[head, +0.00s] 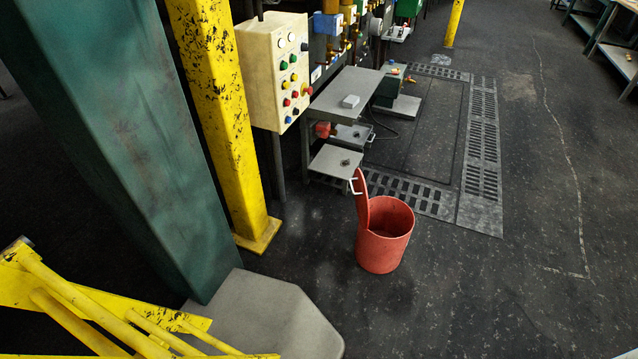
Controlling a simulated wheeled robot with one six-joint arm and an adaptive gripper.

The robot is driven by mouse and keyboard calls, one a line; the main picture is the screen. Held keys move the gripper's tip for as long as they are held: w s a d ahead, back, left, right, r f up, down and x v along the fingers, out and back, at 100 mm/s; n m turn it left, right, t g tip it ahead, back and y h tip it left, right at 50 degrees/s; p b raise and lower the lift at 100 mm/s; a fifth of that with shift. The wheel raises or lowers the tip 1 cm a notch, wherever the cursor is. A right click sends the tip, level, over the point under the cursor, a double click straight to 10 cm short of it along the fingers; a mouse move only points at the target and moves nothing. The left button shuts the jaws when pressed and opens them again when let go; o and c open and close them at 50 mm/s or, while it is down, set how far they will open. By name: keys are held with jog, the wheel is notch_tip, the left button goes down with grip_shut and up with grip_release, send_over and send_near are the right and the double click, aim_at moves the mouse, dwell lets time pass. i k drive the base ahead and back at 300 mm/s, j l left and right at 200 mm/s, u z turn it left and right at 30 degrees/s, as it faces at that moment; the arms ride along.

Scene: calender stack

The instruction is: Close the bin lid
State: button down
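A red round bin (385,250) stands upright on the dark floor, right of the picture's middle. Its red lid (361,203) is open and stands up nearly vertical at the left side of the rim. A white handle (355,182) sits on the lid's left face, near the top. The upper part of the bin's inside shows; its bottom is too dark to make out. My gripper is not in this view.
A yellow post (222,110) and a cream control box (274,70) stand left of the bin. Grey metal tables (335,160) are behind it. Floor grates (482,150) lie behind right. The floor (500,290) right of the bin is clear.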

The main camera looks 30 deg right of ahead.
aim_at(360, 191)
jog(key=i+l+u, duration=0.15)
jog(key=l, duration=0.3)
jog(key=i+l+u, duration=0.15)
jog(key=l, duration=0.25)
jog(key=i+l+u, duration=0.15)
jog(key=l, duration=0.35)
jog(key=i+l+u, duration=0.15)
jog(key=l, duration=0.3)
jog(key=i+l, duration=0.1)
jog(key=l, duration=0.5)
jog(key=i+l, duration=0.1)
jog(key=l, duration=1.05)
jog(key=i+u, duration=0.05)
jog(key=i, duration=0.05)
